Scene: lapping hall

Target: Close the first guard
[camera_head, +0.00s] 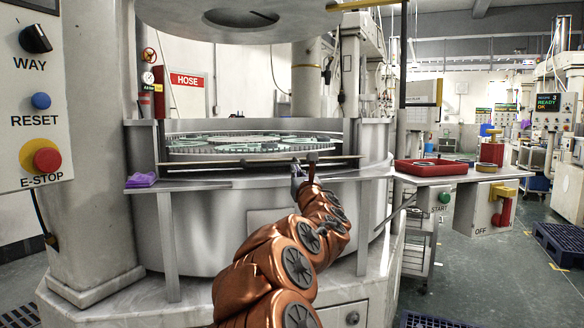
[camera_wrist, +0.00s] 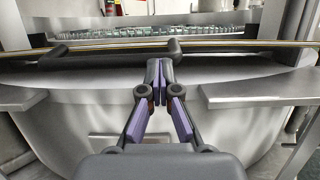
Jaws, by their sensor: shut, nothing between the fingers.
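The first guard seems to be the low panel in the front opening of the lapping machine. Its long top edge (camera_head: 245,162) runs across the opening, with the gap above it uncovered. In the wrist view the edge bar (camera_wrist: 110,47) crosses the picture, with two dark pegs or handles on it, one at left (camera_wrist: 55,51) and one at centre right (camera_wrist: 175,48). My gripper (camera_head: 303,176) is shut and empty in front of the opening. In the wrist view its closed fingertips (camera_wrist: 160,72) point at the bar, just below the right peg; I cannot tell whether they touch.
The toothed lapping plate (camera_head: 240,146) shows behind the edge. A steel ledge (camera_wrist: 28,97) flanks the front, with a purple cloth (camera_head: 142,180) on it. A side table at right carries a red tray (camera_head: 430,168). A control post with an E-stop (camera_head: 46,160) stands left.

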